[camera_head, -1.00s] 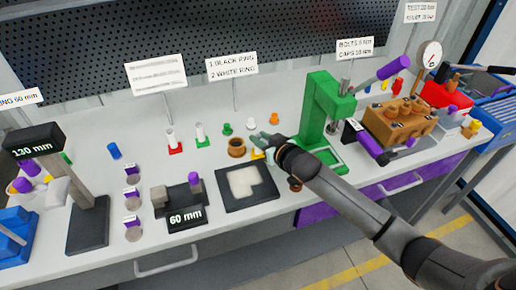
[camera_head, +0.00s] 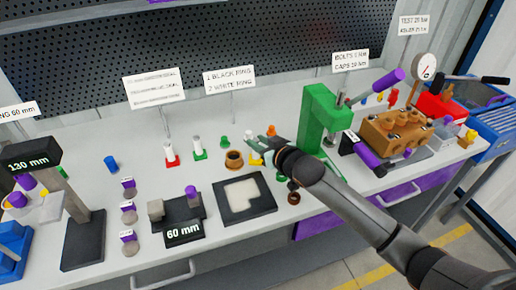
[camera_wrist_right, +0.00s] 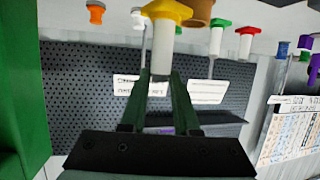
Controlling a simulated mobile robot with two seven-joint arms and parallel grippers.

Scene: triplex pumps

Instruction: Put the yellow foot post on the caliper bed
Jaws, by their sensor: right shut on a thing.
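The yellow foot post has a yellow foot (camera_head: 254,159) and a white post, which shows upside down between the fingers in the right wrist view (camera_wrist_right: 163,45). My right gripper (camera_head: 267,137) is shut on the white post, with the foot below the fingers. I cannot tell whether the foot clears the bench. The caliper bed (camera_head: 180,218) is a dark base labelled 60 mm, left of the gripper. My left gripper is not in view.
A brown cup (camera_head: 234,161) stands just left of the foot. Red-foot (camera_head: 171,158) and green-foot (camera_head: 199,152) posts stand behind left. A dark framed tray (camera_head: 230,213) lies between gripper and caliper. A green press (camera_head: 322,120) stands close on the right.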

